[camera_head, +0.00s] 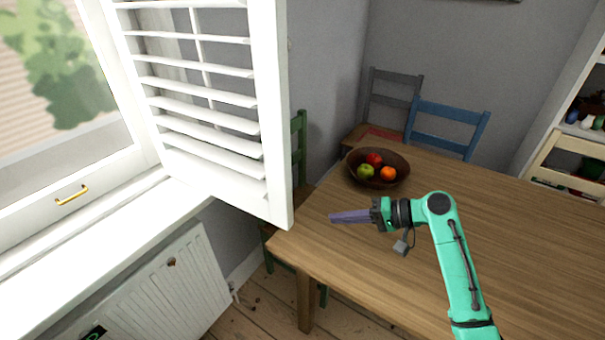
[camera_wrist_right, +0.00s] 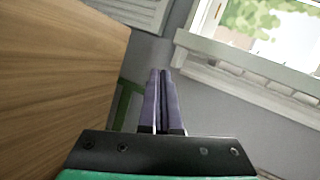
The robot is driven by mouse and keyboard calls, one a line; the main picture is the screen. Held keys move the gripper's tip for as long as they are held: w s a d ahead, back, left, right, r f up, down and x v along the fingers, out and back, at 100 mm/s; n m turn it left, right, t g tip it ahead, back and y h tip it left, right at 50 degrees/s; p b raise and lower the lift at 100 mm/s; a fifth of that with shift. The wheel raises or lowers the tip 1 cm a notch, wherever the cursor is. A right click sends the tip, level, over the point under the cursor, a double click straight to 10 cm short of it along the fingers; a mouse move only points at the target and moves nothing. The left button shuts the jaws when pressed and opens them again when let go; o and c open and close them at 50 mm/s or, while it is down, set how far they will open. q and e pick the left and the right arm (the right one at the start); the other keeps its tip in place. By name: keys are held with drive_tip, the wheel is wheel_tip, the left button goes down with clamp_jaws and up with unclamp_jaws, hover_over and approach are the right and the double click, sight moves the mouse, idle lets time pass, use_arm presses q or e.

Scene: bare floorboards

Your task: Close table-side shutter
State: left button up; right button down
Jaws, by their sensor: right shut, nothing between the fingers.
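The white louvred shutter (camera_head: 278,120) stands swung open from the window, its free edge reaching out towards the table. Its slats are tilted. My right gripper (camera_head: 333,217) is shut and empty over the near left part of the table, to the right of the shutter's lower corner and apart from it. In the right wrist view the two purple fingers (camera_wrist_right: 162,75) are together, and a louvred part of the shutter (camera_wrist_right: 135,12) shows at the top. My left gripper is not in view.
The wooden table (camera_head: 500,230) carries a bowl (camera_head: 398,178) of fruit. Green, grey and blue chairs (camera_head: 443,112) stand around it. The window (camera_head: 60,80) with a brass handle (camera_head: 71,194), its white sill (camera_head: 100,228) and a radiator (camera_head: 165,290) are at the left.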

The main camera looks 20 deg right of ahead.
wheel_tip(320, 180, up, 12)
drive_tip(key=w+d+m+t+y, duration=0.1)
drive_tip(key=w+d+t+y, duration=0.1)
drive_tip(key=w+d+y, duration=0.15)
drive_tip(key=w+a+p, duration=0.1)
drive_tip(key=a+p, duration=0.5)
drive_tip(key=a, duration=0.6)
drive_tip(key=shift+w+f, duration=0.15)
drive_tip(key=shift+w, duration=0.05)
drive_tip(key=shift+a+m, duration=0.1)
drive_tip(key=shift+m, duration=0.2)
